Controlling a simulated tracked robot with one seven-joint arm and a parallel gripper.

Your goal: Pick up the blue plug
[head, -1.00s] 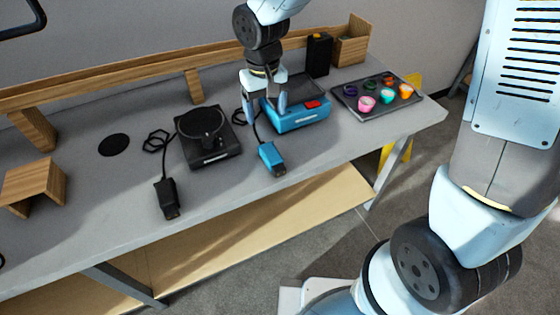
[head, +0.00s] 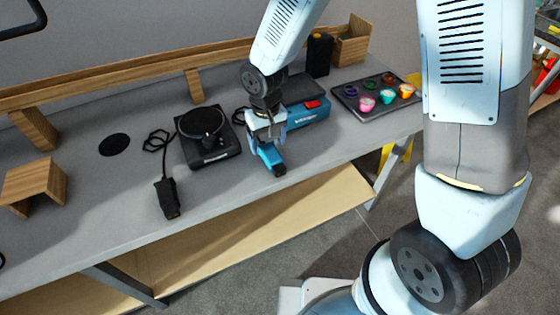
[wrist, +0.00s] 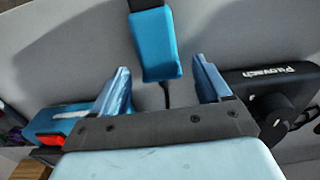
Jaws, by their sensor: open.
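The blue plug (head: 271,159) lies on the grey table near its front edge, its black end toward the edge. In the wrist view the blue plug (wrist: 156,45) shows ahead of and between my two fingers, with its cord running back between them. My gripper (head: 270,142) is open and over the cord end of the plug. In the wrist view my gripper (wrist: 161,82) has a finger on each side, with nothing held between them. I cannot tell the exact height of the fingertips above the table.
The blue device with a red switch (head: 309,111) stands behind my gripper. A black round-topped device (head: 208,138) is to the left, with a black plug (head: 167,198) in front. A dark tray of colored cups (head: 376,97) is at right.

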